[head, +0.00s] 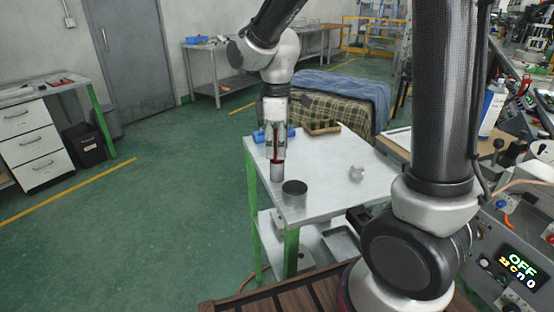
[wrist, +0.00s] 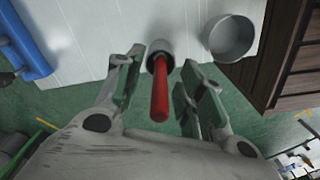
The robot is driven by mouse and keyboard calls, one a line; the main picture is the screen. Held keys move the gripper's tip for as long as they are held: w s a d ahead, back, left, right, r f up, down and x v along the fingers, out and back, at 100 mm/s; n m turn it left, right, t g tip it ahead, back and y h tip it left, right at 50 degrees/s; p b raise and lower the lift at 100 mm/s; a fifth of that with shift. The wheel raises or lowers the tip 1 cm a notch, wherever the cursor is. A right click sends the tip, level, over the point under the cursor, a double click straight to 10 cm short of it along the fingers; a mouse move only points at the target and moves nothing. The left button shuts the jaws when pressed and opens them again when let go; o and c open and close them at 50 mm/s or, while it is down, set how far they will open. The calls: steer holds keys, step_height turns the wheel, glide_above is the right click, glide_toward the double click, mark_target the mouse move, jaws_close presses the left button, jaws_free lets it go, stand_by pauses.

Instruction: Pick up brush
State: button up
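A brush with a red handle (wrist: 160,92) stands with its handle up in a small grey cup (wrist: 160,50) at the table's left edge. In the head view the handle shows as a thin red strip inside my gripper (head: 275,152), above the grey cup (head: 277,173). My gripper (wrist: 162,68) is open, with one finger on each side of the handle. In the wrist view a gap shows on both sides, so the fingers appear not to touch it. The brush's lower end is hidden in the cup.
A wider grey pot (head: 294,195) stands close to the cup, also in the wrist view (wrist: 230,38). The white table (head: 330,165) holds a blue tool (head: 262,134), a wooden block (head: 322,128) and a small pale object (head: 356,173). Brown slats (head: 300,290) lie near the table's front.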

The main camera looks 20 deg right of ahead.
jaws_close()
